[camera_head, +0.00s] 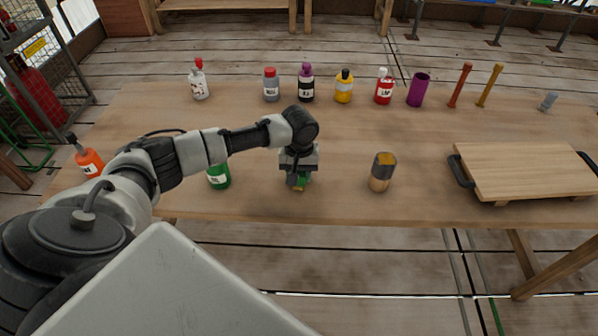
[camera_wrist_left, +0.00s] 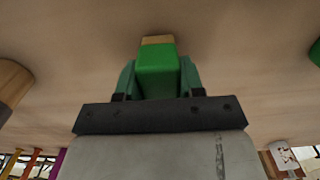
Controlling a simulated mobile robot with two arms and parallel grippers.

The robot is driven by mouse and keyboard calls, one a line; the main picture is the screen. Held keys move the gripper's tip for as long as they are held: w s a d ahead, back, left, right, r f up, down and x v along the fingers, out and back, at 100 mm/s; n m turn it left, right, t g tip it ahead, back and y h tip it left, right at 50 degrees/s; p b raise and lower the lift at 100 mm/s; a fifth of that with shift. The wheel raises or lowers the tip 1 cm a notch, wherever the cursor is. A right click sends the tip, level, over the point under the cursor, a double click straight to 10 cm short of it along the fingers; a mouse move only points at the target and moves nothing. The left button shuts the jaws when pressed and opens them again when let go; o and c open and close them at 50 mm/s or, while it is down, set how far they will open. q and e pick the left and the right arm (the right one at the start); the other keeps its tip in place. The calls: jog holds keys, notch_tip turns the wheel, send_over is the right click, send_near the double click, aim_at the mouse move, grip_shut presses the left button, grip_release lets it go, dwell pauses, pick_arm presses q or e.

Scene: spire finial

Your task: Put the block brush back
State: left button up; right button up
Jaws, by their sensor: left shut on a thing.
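My left gripper (camera_head: 300,180) points down over the front middle of the wooden table (camera_head: 250,205). It is shut on a green block with a tan end, which looks like the block brush (camera_head: 304,179). In the left wrist view the brush (camera_wrist_left: 158,70) sits between the two fingers (camera_wrist_left: 158,80), its tan end farthest from the palm. I cannot tell whether that end touches the tabletop. My right gripper is not in view.
A wooden cylinder with a dark band (camera_head: 381,176) stands to the right, and a green bottle (camera_head: 219,176) to the left. Several bottles and a purple cup (camera_head: 418,90) line the back. A wooden board (camera_head: 525,171) lies at the right. The table between gripper and cylinder is clear.

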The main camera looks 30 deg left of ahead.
pick_arm(q)
jog(key=shift+f, duration=0.15)
jog(key=o, duration=0.8)
notch_tip(320, 180, up, 12)
jog(key=shift+r, duration=0.15)
dwell(0.5)
